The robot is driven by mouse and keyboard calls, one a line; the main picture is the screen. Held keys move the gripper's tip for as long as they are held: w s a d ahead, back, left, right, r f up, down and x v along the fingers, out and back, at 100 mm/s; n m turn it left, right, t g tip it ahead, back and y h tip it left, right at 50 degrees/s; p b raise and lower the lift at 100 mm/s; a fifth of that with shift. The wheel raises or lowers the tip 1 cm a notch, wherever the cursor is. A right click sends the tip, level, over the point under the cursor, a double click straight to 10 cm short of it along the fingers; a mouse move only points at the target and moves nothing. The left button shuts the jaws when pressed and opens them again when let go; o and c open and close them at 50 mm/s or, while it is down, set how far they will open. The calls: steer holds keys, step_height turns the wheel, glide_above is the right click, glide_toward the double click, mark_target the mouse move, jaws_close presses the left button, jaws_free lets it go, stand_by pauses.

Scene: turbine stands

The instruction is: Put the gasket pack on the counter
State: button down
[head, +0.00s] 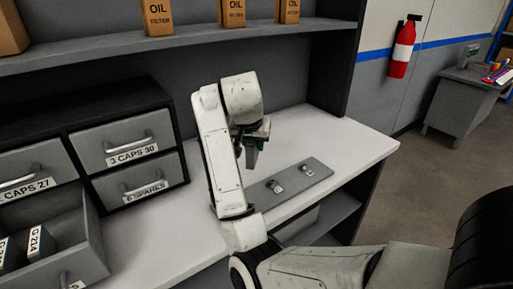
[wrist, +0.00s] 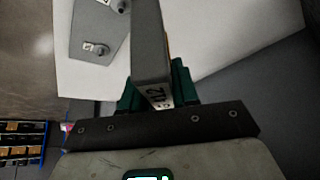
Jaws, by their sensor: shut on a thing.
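My gripper (head: 252,136) is shut on a grey, slab-like gasket pack (head: 252,157). In the wrist view the pack (wrist: 149,45) stands out between the green fingers of my gripper (wrist: 155,90), with part of a white label showing a number that ends in 12. In the head view the pack hangs over the white counter (head: 352,142), just behind a grey plate. It looks clear of the surface, but the exact gap is hard to tell. The counter also shows in the wrist view (wrist: 220,30).
The grey plate (head: 318,168) with two metal fittings lies on the counter. Left stands a drawer cabinet (head: 125,145) with an open drawer (head: 90,262) holding dark packs labelled G-214. A shelf (head: 180,47) with oil boxes runs above. The counter's right part is clear.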

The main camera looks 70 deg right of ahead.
steer(key=w+d+f, duration=0.2)
steer(key=d+f, duration=0.1)
steer(key=w+d+f+p, duration=0.1)
steer(key=w+d+f, duration=0.1)
steer(key=d+f, duration=0.1)
steer(key=w+d+f+p, duration=0.1)
steer(key=w+d+f, duration=0.2)
steer(key=d, duration=0.1)
steer(key=shift+w+d, duration=0.1)
steer(key=shift+d+f+p, duration=0.15)
steer(key=shift+f+p, duration=0.3)
steer(key=shift+f, duration=1.35)
steer(key=shift+f, duration=0.15)
steer(key=c, duration=0.8)
jaws_free()
steer(key=shift+c, duration=0.2)
